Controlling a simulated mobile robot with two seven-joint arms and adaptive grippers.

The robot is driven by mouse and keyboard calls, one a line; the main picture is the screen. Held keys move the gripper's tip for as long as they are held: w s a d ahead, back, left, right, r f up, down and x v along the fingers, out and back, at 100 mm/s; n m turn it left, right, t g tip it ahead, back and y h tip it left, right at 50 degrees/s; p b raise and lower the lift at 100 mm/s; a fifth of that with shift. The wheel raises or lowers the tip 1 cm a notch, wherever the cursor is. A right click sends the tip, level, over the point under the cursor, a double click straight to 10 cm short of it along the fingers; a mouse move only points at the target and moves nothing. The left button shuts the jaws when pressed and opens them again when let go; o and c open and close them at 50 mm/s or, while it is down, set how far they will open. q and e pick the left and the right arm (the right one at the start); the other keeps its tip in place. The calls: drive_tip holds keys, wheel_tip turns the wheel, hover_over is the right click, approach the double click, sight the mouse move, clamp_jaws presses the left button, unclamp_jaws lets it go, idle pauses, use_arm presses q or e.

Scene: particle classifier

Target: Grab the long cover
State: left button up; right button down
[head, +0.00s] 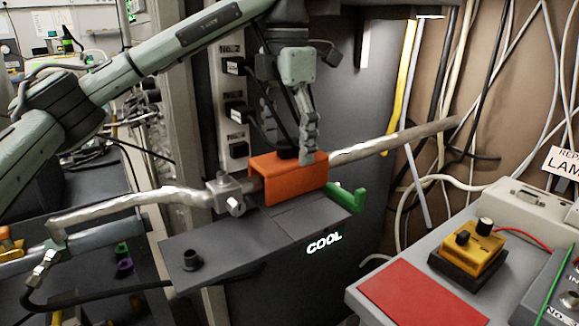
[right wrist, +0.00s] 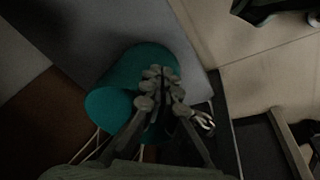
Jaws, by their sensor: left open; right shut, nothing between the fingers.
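An orange, channel-shaped cover (head: 282,185) sits over the grey pipe (head: 390,143) at the middle of the head view. It appears to be the long cover. My left gripper (head: 290,148) points down at the top of the cover, with its fingers apart. One fingertip overlaps the cover's right end in the picture; the other is partly hidden behind cables, and I cannot tell whether either touches the cover. My right gripper (right wrist: 160,88) is shut and empty in the right wrist view, in front of a teal rounded object (right wrist: 118,95).
A metal clamp fitting (head: 227,192) holds the pipe left of the cover. A dark plate marked COOL (head: 230,240) and a green hook-like part (head: 345,197) lie below. Black cables hang by the power strip (head: 232,105). A bench with a yellow box (head: 472,246) stands right.

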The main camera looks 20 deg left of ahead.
sight(289, 166)
use_arm(q)
drive_tip(key=f, duration=0.5)
drive_tip(key=shift+w, duration=0.25)
drive_tip(key=shift+d, duration=0.1)
drive_tip(key=c, duration=1.4)
drive_tip(key=shift+o, duration=0.2)
drive_tip(key=shift+r, duration=0.1)
